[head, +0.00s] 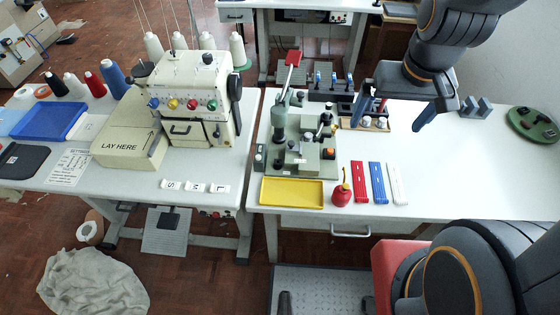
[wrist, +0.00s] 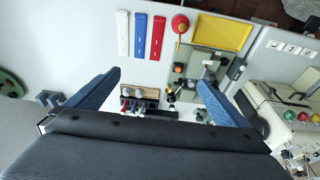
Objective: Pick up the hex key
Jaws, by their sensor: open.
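I cannot make out the hex key for certain in either view. A small wooden holder (head: 374,128) with several small tools and pale round parts stands on the right table, behind the green machine's right side. It also shows in the wrist view (wrist: 152,92), between my fingers but beyond them. My gripper (head: 396,116) is above the table by this holder, with its two blue-grey fingers wide apart and nothing between them. In the wrist view my gripper (wrist: 158,80) is open too. The left finger partly hides the holder in the head view.
The green machine (head: 300,150) stands left of my gripper. In front lie a yellow tray (head: 291,192), a red oil can (head: 341,194) and red, blue and white strips (head: 377,182). Grey blocks (head: 475,107) and a green disc (head: 533,124) are right. The table's right middle is clear.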

